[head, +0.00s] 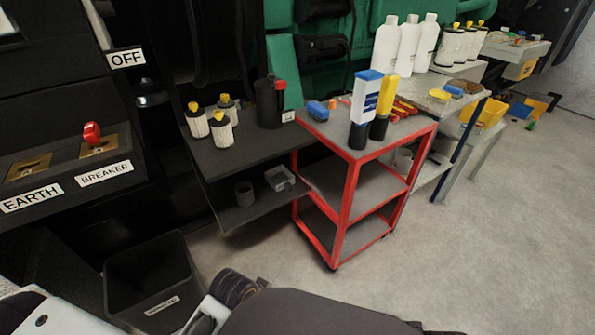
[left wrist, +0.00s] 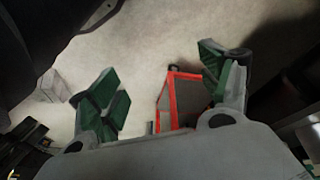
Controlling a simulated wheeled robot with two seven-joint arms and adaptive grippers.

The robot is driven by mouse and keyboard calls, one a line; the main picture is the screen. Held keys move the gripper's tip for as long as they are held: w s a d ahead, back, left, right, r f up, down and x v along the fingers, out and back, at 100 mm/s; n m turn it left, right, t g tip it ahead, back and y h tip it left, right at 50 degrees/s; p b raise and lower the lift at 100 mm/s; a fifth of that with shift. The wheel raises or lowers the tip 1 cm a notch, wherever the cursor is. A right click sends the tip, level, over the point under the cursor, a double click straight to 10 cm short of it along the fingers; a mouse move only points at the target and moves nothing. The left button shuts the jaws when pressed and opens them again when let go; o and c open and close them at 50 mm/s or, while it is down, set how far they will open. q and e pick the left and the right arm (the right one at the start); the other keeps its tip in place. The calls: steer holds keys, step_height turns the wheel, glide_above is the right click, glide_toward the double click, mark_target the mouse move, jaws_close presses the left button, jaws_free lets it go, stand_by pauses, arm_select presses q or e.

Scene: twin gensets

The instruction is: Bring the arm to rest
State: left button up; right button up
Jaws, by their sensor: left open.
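My left gripper (left wrist: 160,82) shows in the left wrist view, its two green-padded fingers spread wide apart. It is open, and nothing is between the fingers but a view of the floor and part of a red-framed cart (left wrist: 183,100) below. In the head view, parts of my own body and arm fill the bottom edge, and the gripper's fingers cannot be made out there. My right gripper is in neither view.
The red cart (head: 348,205) stands mid-view with bottles on top. A dark shelf (head: 240,160) with canisters is left of it. A black bin (head: 150,280) stands at lower left, near a panel with a red breaker switch (head: 92,133). Floor (head: 480,240) at right is clear.

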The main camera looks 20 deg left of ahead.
arm_select(q)
steer(key=shift+w+f+p, duration=0.1)
steer(key=shift+f+p, duration=0.1)
steer(key=shift+p, duration=0.3)
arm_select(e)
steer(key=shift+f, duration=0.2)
